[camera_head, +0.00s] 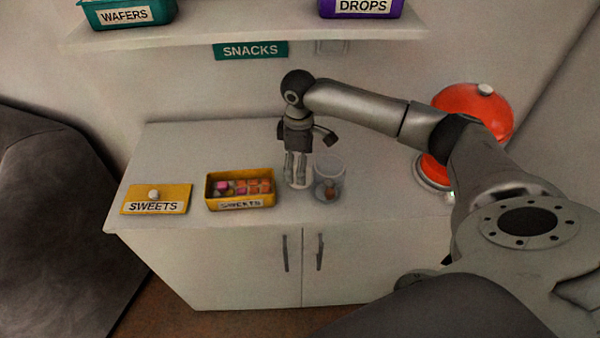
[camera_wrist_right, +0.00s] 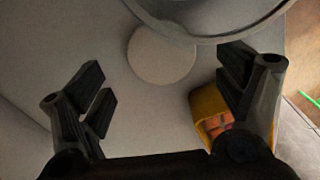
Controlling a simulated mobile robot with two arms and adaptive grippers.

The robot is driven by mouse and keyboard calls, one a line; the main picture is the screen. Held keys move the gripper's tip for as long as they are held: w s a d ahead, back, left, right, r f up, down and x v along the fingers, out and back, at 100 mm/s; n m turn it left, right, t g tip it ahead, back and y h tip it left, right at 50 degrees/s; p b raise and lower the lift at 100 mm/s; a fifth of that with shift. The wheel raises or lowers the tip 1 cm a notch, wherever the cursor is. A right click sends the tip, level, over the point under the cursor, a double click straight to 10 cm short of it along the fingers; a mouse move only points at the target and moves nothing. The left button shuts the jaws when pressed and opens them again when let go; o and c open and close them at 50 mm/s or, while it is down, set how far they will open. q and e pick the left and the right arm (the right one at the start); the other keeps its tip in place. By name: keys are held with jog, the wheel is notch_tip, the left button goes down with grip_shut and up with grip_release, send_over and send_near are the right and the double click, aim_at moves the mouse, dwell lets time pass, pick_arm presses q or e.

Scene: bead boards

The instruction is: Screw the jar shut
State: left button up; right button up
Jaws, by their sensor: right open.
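A clear glass jar (camera_head: 329,180) stands open on the white counter, with something brownish in its bottom. In the right wrist view, part of its round rim (camera_wrist_right: 215,38) shows at the top edge. A flat white disc, seemingly the jar's lid (camera_wrist_right: 160,57), lies beside the jar in that view. In the head view the disc is largely hidden by my right gripper (camera_head: 297,172), which points down just left of the jar. In the wrist view the right gripper (camera_wrist_right: 168,85) is open and empty, with the disc beyond and between its fingers. My left gripper is not in view.
A yellow box (camera_head: 240,205) of sweets stands left of the gripper; its corner shows in the wrist view (camera_wrist_right: 208,103). A yellow SWEETS lid (camera_head: 176,205) with a knob lies further left. A red-orange rounded appliance (camera_head: 480,105) is at right. A shelf (camera_head: 250,33) hangs above.

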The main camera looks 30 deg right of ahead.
jog(key=shift+a+f, duration=0.15)
jog(key=shift+f, duration=1.4)
jog(key=c, duration=0.7)
